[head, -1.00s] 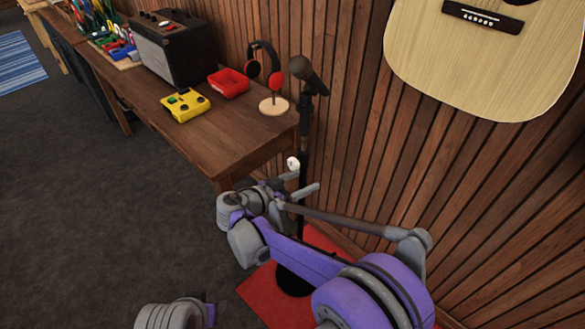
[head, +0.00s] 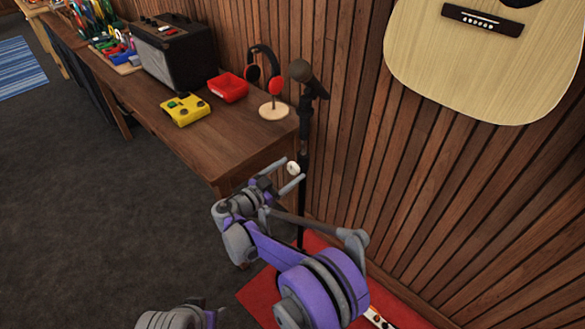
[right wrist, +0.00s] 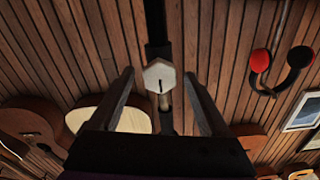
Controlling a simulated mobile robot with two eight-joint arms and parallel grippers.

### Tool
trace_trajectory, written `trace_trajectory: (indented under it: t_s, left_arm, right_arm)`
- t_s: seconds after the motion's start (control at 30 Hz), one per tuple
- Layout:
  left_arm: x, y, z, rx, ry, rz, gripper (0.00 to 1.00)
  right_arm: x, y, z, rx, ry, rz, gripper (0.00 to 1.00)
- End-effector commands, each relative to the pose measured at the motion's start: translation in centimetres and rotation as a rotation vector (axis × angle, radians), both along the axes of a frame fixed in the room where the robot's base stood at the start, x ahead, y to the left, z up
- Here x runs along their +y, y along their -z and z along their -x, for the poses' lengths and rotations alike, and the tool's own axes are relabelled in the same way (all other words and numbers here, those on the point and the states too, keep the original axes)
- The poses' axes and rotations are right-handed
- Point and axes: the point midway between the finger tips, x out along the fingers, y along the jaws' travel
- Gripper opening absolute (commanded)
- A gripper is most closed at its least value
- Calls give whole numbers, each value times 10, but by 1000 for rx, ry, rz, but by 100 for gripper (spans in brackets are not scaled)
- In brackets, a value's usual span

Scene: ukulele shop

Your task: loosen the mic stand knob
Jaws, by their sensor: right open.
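The mic stand (head: 302,215) is a black upright pole with a microphone (head: 306,74) on top, beside the table's right end. Its pale round knob (head: 293,168) is partway up the pole. The right wrist view shows the knob (right wrist: 158,74) as a whitish faceted disc with a dark line on it. My right gripper (head: 294,170) is open, its fingertips on either side of the knob. In the right wrist view the fingers (right wrist: 160,76) stand apart from the knob, with gaps on both sides.
A slatted wall rises close behind the stand. A guitar (head: 430,60) hangs there. A red mat (head: 262,297) lies below.

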Motion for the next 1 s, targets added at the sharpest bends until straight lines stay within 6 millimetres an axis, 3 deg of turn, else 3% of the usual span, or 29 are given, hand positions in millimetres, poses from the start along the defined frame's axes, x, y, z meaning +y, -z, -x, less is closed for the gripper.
trace_trajectory:
  t_s: [0.17,0.47,0.9,1.0]
  left_arm:
    - [0,-1,0,0,0,0,50]
    - [0,-1,0,0,0,0,50]
    - [0,-1,0,0,0,0,50]
    - [0,-1,0,0,0,0,50]
  right_arm:
    - [-11,0,-11,0,0,0,80]
    - [-12,0,-12,1,0,1,80]
    - [-12,0,-12,1,0,1,3]
    - [-12,0,-12,3,0,3,0]
